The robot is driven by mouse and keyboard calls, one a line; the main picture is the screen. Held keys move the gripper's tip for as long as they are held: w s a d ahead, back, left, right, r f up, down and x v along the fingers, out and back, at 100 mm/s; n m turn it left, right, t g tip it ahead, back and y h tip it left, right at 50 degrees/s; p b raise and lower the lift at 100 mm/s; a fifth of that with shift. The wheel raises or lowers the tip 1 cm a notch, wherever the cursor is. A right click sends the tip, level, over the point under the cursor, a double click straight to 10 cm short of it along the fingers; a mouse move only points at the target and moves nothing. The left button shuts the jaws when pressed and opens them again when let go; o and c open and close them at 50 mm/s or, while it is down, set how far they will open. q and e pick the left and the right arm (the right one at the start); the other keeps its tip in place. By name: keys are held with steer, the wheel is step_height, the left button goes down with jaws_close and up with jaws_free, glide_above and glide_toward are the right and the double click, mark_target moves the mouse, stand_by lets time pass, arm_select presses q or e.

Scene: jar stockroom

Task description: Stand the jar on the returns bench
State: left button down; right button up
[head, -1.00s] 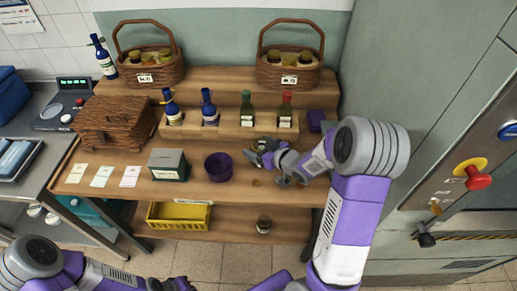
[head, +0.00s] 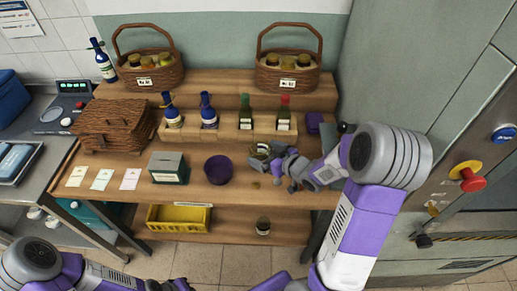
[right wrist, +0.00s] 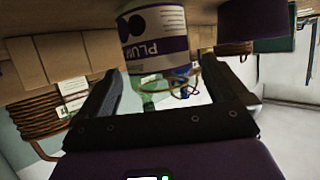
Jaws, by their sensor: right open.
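A jar with a white and purple label reading "PLU…" (right wrist: 153,42) shows in the right wrist view, in line with the gap between my fingers. In the head view a small jar-like thing (head: 259,148) stands on the wooden shelf, partly hidden by my right gripper (head: 270,163). My right gripper is open, its two dark fingers spread (right wrist: 168,88), with nothing clamped. My left gripper (head: 172,286) is only partly in view at the bottom edge; its jaws cannot be made out. No sign shows which surface is the returns bench; a grey metal bench (head: 32,178) stands at the left.
A purple bowl (head: 218,170) and a grey-green box (head: 168,168) stand left of my right gripper. Several bottles stand behind on a step. A grey cabinet (head: 420,90) closes off the right.

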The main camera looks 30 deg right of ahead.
steer(key=p+v, duration=0.1)
steer(key=v, duration=0.7)
steer(key=shift+r+p, duration=0.1)
steer(key=shift+p, duration=0.25)
